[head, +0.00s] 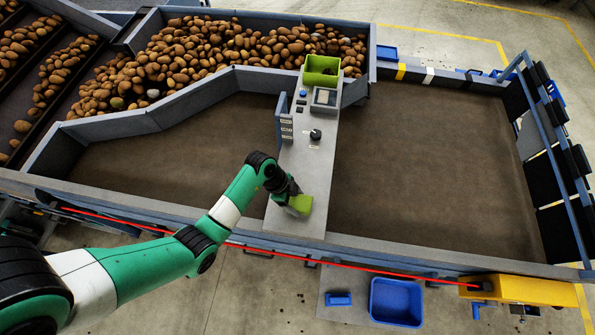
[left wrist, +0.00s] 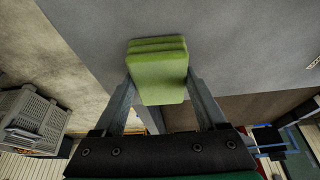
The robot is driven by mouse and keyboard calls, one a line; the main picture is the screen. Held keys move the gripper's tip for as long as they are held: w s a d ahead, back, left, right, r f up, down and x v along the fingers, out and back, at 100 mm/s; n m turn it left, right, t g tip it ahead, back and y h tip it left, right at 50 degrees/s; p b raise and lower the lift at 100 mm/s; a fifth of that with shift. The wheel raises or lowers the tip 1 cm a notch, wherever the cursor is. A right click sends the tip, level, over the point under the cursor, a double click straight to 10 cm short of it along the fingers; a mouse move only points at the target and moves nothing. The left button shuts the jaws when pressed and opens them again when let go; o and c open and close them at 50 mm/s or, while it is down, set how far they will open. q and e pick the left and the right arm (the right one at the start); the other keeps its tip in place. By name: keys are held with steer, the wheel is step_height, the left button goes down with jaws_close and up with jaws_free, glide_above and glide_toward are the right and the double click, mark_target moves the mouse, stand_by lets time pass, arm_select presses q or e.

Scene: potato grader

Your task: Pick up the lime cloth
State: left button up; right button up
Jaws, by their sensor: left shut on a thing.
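The lime cloth (head: 301,205) is a folded green pad at the near end of the grey control panel in the head view. My left gripper (head: 292,203) is shut on it. In the left wrist view the cloth (left wrist: 158,75) shows as stacked folded layers between the two fingers of the left gripper (left wrist: 158,90), one finger on each side. I cannot tell whether the cloth touches the panel or is just above it. My right gripper is not in view.
The grey panel (head: 300,165) carries a black knob (head: 315,134), a small display (head: 325,98) and a lime bin (head: 321,70). Potatoes (head: 215,55) fill the far belt. The brown belt (head: 430,160) on the right is empty. A blue crate (head: 396,302) stands at the front.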

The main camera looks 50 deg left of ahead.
arm_select(q)
steer(key=shift+r, duration=0.1)
step_height(320, 180, up, 3)
steer(key=shift+f, duration=0.15)
steer(key=s+d+r+p, duration=0.1)
steer(key=s+d+r, duration=0.2)
steer(key=d+r, duration=0.7)
steer(key=d, duration=0.3)
steer(key=shift+d, duration=0.35)
